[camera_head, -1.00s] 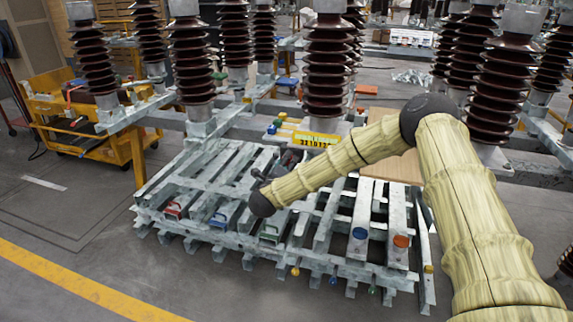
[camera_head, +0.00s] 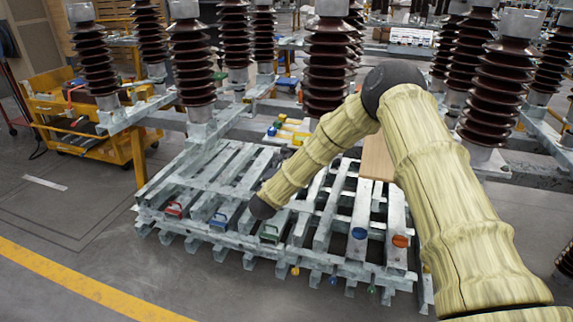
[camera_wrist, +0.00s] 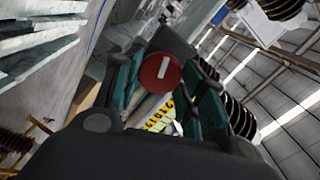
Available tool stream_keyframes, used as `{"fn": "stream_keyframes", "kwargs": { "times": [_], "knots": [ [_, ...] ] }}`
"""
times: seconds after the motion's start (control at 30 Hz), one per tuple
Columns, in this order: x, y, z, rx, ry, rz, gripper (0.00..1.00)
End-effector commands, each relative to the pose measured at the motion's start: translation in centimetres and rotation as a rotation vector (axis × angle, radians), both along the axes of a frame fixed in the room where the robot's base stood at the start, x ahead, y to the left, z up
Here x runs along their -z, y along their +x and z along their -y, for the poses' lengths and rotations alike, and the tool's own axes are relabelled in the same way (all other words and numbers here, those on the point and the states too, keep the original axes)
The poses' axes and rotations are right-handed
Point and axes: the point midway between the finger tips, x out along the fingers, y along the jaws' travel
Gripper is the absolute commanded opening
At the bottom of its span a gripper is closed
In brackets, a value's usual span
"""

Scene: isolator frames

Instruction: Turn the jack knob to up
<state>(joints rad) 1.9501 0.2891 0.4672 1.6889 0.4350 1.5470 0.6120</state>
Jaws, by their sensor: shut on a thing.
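In the wrist view, a round red knob (camera_wrist: 160,73) with a short white bar on its face sits between the two teal-padded fingers of my gripper (camera_wrist: 166,78). The white bar stands nearly upright in that tilted picture, leaning slightly right at its top. My gripper is shut on the knob, with a finger on each side. In the head view, my forearm hides the gripper and the red knob. No label beside the knob is readable.
Tall brown insulators (camera_head: 191,62) stand behind. Open floor lies at the front left.

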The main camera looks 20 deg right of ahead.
Motion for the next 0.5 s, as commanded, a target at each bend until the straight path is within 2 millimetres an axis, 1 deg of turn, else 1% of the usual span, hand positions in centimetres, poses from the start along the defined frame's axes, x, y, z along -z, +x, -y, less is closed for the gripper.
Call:
{"fn": "stream_keyframes", "kwargs": {
  "times": [0.5],
  "knots": [
    [-0.12,0.02,-0.15,-0.002,-0.409,-0.275,0.17]
  ]
}}
